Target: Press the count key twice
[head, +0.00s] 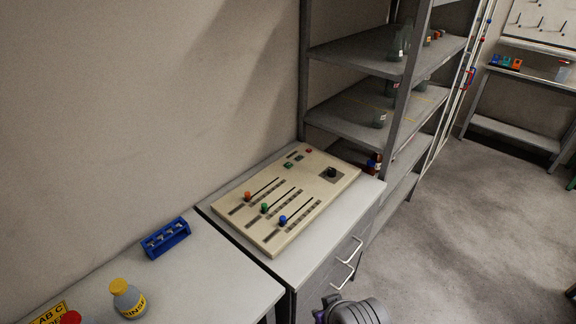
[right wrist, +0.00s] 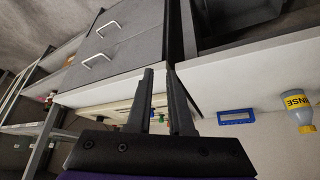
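A beige control panel (head: 290,200) lies on the grey cabinet. It carries three sliders with orange, green and blue knobs, a black rotary knob (head: 332,173), small green parts (head: 288,165) and a small red button (head: 308,151) near its back edge. No key label is legible, so I cannot tell which is the count key. My right gripper (right wrist: 159,76) is open and empty in the right wrist view, with a gap between its dark fingers. They partly cover the panel (right wrist: 98,112), which appears beyond them. My left gripper is not in view.
A blue rack (head: 166,238) and a yellow-labelled rinse bottle (head: 128,298) stand on the left bench. Metal shelving (head: 362,121) with glassware rises behind the panel. The cabinet has protruding drawer handles (head: 349,250). Open floor lies to the right.

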